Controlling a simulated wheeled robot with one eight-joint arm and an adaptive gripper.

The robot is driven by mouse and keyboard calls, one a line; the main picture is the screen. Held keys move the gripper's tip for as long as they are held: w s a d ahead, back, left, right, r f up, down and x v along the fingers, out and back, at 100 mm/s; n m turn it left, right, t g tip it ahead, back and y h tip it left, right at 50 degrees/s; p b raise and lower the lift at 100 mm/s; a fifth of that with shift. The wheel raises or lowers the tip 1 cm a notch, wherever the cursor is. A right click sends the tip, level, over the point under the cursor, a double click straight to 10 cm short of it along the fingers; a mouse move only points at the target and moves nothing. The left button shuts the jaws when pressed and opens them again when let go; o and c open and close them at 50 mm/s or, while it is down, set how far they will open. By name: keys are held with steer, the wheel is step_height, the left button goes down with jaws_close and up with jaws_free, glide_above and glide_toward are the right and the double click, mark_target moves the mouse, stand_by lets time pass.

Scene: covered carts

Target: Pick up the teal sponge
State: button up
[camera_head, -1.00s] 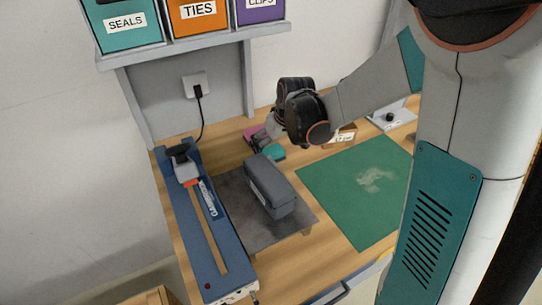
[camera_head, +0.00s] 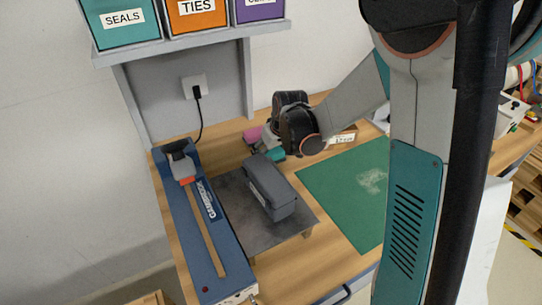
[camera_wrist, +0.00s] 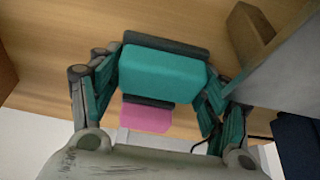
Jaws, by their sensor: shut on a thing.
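The teal sponge (camera_wrist: 162,74), a block with a dark grey layer along one side, sits between the fingers of my gripper (camera_wrist: 163,84) in the wrist view. The fingers are shut on its two ends. In the head view the teal sponge (camera_head: 275,154) shows just below my dark wrist, beside the grey case on the bench. My wrist hides most of the fingers there. I cannot tell whether the sponge is clear of the bench top.
A pink sponge (camera_wrist: 146,117) with a dark layer lies close to the teal one. A grey case (camera_head: 268,188) rests on a low dark stand (camera_head: 238,208). A blue tool (camera_head: 205,238) lies left of it. A green mat (camera_head: 345,190) is clear on the right. A shelf with bins is above.

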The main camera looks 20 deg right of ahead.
mark_target(271, 151)
steer(key=shift+r, duration=0.1)
steer(key=shift+c, duration=0.2)
step_height(271, 151, up, 20)
steer(key=p, duration=0.7)
steer(key=o, duration=0.6)
steer(key=c, duration=0.4)
